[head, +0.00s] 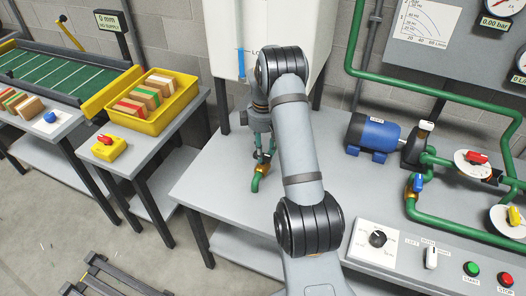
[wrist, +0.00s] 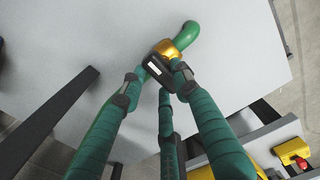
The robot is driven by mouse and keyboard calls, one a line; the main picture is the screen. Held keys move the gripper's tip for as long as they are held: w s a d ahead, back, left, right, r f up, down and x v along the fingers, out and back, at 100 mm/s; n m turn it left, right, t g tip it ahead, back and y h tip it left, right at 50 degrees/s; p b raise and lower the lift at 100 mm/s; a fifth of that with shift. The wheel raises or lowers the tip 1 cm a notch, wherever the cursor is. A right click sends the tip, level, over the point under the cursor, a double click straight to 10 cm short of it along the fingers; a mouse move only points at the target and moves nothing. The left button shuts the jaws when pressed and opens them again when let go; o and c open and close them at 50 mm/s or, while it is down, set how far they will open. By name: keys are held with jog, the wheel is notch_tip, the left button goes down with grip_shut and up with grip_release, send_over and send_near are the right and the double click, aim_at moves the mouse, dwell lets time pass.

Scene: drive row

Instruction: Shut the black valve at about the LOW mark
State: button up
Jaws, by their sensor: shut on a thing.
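The black valve handle (wrist: 157,68) shows in the wrist view on a brass valve body (wrist: 168,48) with a green pipe end. My gripper (wrist: 161,76) has its green fingers on both sides of the handle and is shut on it. A blue level strip (head: 241,66) shows on the tank. Its top is close to the line of a label starting "LO" (head: 256,50), partly hidden by my arm.
A blue motor pump (head: 372,135) and green pipes with red, blue and yellow handles stand to the right. A control panel (head: 425,258) is at the front right. A yellow tray (head: 188,105) of blocks is at the left. The bench between tray and pump is mostly clear.

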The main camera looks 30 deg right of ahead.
dwell(0.4)
jog(key=o, duration=1.2)
notch_tip(320, 180, up, 12)
notch_tip(320, 180, down, 12)
jog(key=shift+f, duration=0.1)
dwell(0.7)
